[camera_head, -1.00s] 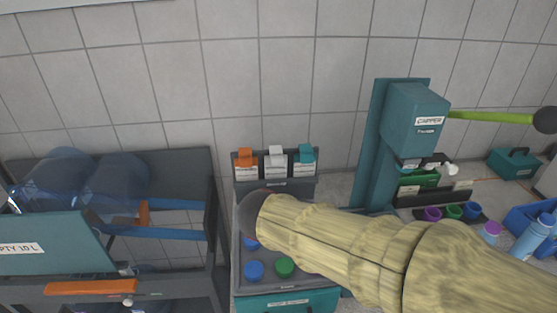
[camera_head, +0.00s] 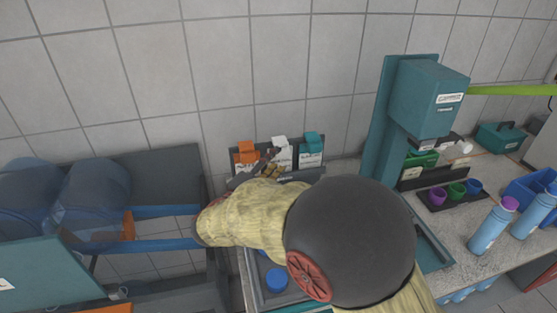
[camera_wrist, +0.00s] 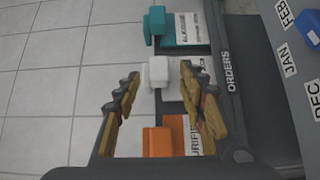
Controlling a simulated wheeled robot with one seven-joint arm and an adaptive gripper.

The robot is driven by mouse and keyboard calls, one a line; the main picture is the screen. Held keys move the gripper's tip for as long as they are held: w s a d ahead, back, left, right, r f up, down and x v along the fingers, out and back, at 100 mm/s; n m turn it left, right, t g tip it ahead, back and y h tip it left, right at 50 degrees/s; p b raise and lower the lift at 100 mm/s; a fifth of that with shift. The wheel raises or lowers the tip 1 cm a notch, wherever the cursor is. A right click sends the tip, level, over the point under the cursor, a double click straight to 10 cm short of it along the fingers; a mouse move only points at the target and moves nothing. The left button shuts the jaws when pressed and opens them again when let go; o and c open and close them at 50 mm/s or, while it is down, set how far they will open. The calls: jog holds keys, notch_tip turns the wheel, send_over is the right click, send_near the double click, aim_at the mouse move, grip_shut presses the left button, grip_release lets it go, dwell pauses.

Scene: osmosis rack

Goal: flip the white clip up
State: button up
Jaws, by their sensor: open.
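The white clip (camera_wrist: 156,72) is the middle one of three clips on a dark rack, and it also shows in the head view (camera_head: 280,142). In the wrist view it lies between and just beyond the fingertips of my gripper (camera_wrist: 157,78). My gripper is open and empty, with one finger on each side of the clip's line. In the head view my gripper (camera_head: 265,162) is in front of the rack, partly covering the white clip's card.
An orange clip (camera_wrist: 158,141) and a teal clip (camera_wrist: 155,24) flank the white one. The rack edge reads ORDERS (camera_wrist: 231,72). A teal capper (camera_head: 428,95) stands to the right. Blue bottles (camera_head: 90,195) stand at the left.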

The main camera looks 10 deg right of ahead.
jog(key=shift+x, duration=1.25)
jog(key=shift+c, duration=0.9)
grip_shut()
